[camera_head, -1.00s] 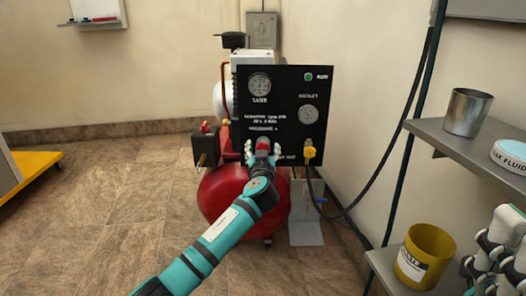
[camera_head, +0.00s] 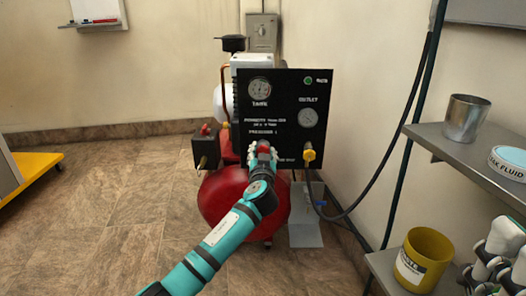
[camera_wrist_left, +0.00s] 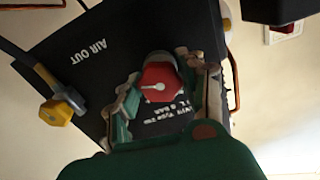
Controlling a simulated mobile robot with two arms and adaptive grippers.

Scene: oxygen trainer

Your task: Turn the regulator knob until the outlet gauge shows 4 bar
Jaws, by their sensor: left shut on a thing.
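The red regulator knob (camera_wrist_left: 158,82) with a white pointer mark sits on the black panel (camera_head: 285,79). The tank gauge (camera_head: 260,88) is at upper left. My right gripper (camera_head: 492,256) shows partly at the lower right edge; its jaw opening is unclear.
A yellow air-out fitting (camera_head: 309,154) with a hose is right of the knob. The red compressor tank (camera_head: 218,196) is below the panel. A shelf (camera_head: 440,136) at right holds a metal cup (camera_head: 464,118) and a round tin (camera_head: 509,160). A yellow bin (camera_head: 425,258) stands lower.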

